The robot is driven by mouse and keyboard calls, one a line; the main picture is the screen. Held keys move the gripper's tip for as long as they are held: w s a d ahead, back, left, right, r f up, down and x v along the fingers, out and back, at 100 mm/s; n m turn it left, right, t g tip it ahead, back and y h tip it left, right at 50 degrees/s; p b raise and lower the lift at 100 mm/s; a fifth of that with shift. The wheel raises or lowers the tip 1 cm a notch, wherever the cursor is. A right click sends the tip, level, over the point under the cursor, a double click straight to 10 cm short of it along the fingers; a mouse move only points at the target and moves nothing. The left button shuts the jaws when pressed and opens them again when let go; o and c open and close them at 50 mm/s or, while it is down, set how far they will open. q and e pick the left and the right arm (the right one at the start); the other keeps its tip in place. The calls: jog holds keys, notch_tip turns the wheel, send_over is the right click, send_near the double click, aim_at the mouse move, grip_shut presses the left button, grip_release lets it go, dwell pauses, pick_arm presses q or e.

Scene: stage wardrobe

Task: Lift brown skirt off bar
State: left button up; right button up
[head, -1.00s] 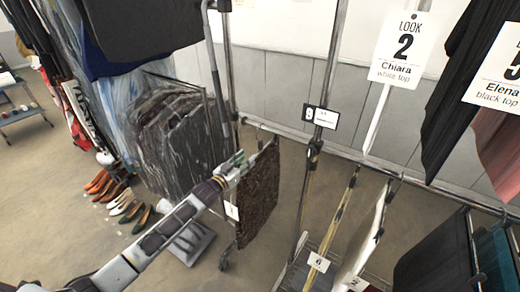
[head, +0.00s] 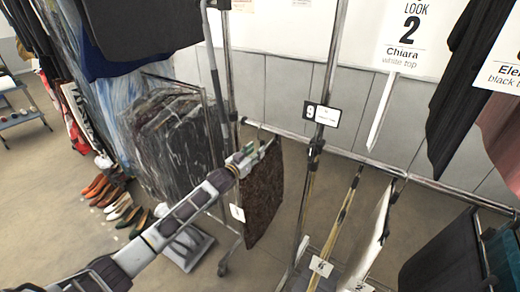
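The brown skirt (head: 266,200), dark and textured, hangs from a hanger on the lower metal bar (head: 345,153) near its left end. A small white tag (head: 237,213) is at its left edge. My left gripper (head: 250,157) is at the top of the skirt, by its hanger. It overlaps the skirt's upper left corner, and I cannot tell whether its fingers are closed on the hanger. The hanger's hook still appears to be at the bar. My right gripper is not in view.
An upright post with a number card (head: 322,114) stands right of the skirt. Other hangers and a pale garment (head: 367,235) hang farther right. Dark garments in clear covers (head: 178,145) hang behind on the left. Shoes (head: 118,207) stand on the floor.

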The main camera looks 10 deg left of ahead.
pick_arm(q)
jog(key=shift+b+x, duration=0.4)
jog(key=shift+x, duration=0.85)
jog(key=shift+w+d, duration=0.1)
jog(key=shift+w, duration=0.4)
jog(key=shift+w+d, duration=0.1)
jog(key=shift+w, duration=0.1)
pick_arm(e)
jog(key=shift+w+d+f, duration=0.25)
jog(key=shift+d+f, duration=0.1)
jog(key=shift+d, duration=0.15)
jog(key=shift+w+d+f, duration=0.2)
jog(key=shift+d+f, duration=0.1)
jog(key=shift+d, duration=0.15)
